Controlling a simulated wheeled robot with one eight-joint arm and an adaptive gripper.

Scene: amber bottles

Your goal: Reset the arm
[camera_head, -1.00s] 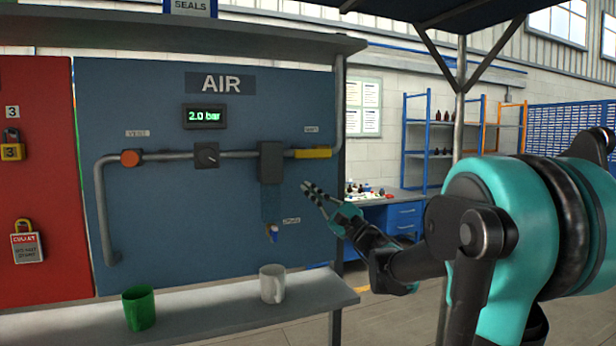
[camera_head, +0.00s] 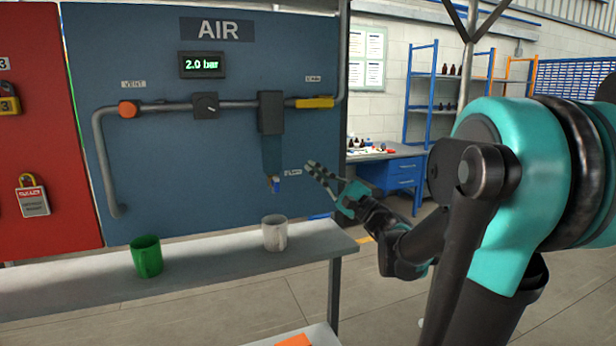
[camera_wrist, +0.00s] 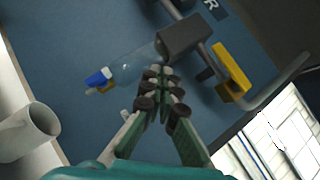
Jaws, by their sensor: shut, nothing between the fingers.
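My gripper (camera_head: 318,172) is shut and empty, held in front of the right part of the blue AIR panel (camera_head: 165,70). In the wrist view its fingertips (camera_wrist: 160,74) meet, with the dark filter block (camera_wrist: 187,38) and its clear bowl (camera_wrist: 140,64) behind them. My arm reaches in from the right of the head view. The fingers touch nothing that I can see.
A shelf (camera_head: 90,286) below the panel holds a green mug (camera_head: 146,257) and a white mug (camera_head: 274,233). A yellow valve handle (camera_head: 314,102) is on the pipe above my gripper. A blue workbench (camera_head: 405,172) stands behind; a post rises near my arm.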

